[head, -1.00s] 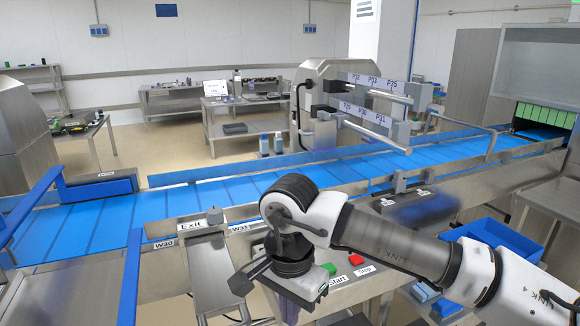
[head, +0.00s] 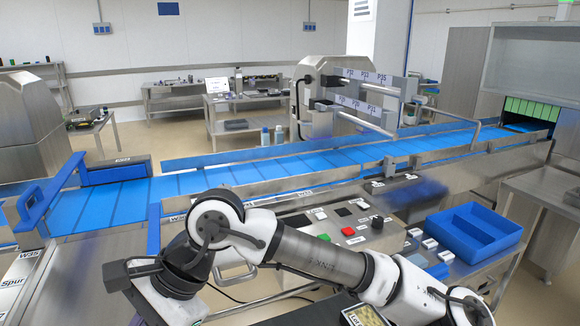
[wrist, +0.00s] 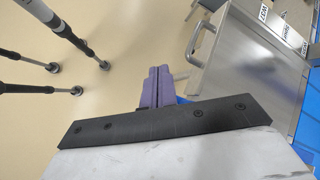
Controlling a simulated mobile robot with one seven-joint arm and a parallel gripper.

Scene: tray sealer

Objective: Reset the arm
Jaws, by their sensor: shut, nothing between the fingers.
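My arm reaches across the lower middle of the head view, in front of the conveyor, with its wrist bent down at the lower left. My gripper's purple fingers (wrist: 155,88) show in the wrist view, pressed together with nothing between them. They point over the tan floor (wrist: 120,110), beside a steel cabinet with a handle (wrist: 245,65). The fingers cannot be made out in the head view.
The blue conveyor (head: 270,172) runs across behind my arm. A control panel with a red button (head: 348,231) and a black knob (head: 377,223) stands close behind the forearm. A blue bin (head: 474,235) sits to the right. Open floor (head: 175,130) lies beyond the conveyor.

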